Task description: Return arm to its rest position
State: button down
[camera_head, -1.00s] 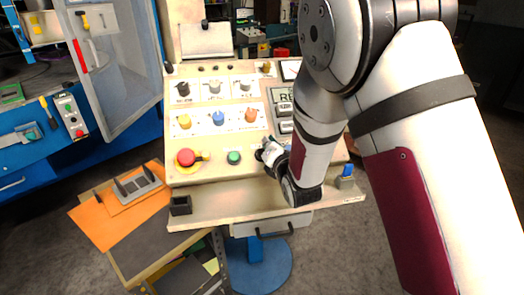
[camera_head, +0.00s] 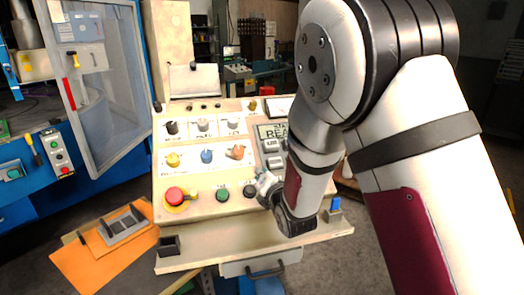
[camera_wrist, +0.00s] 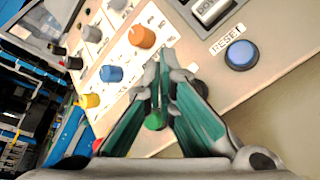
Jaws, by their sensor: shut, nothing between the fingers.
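My gripper (camera_head: 266,184) is in front of the lower right part of the beige control panel (camera_head: 220,177). In the wrist view my gripper (camera_wrist: 163,62) has its green-padded fingers meeting at the tips, with nothing held. Behind the fingers are the green button (camera_wrist: 155,121) and a dark button (camera_wrist: 201,88), partly hidden. I cannot tell the exact gap between the fingertips and the panel. My arm reaches down from the upper right, bent at the elbow, and covers part of the panel's right side.
The panel has a red mushroom button (camera_head: 175,196), several coloured knobs and a front ledge (camera_head: 225,245). A blue RESET button (camera_wrist: 241,55) is right of the fingers. A clear machine door (camera_head: 105,90) stands left. An orange board (camera_head: 90,262) lies lower left.

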jog(key=s+d+r+m+g+h, duration=0.4)
jog(key=s+d+r+m, duration=0.75)
jog(key=d+m, duration=0.3)
jog(key=s+d+m+g, duration=0.2)
jog(key=s+d+m, duration=0.2)
jog(key=s+m, duration=0.4)
jog(key=s+d+r+m+g+h, duration=0.1)
jog(key=s+d+m+g, duration=0.2)
jog(key=s+m, duration=0.5)
jog(key=s, duration=1.1)
jog(key=shift+d, duration=0.35)
jog(key=shift+r, duration=0.1)
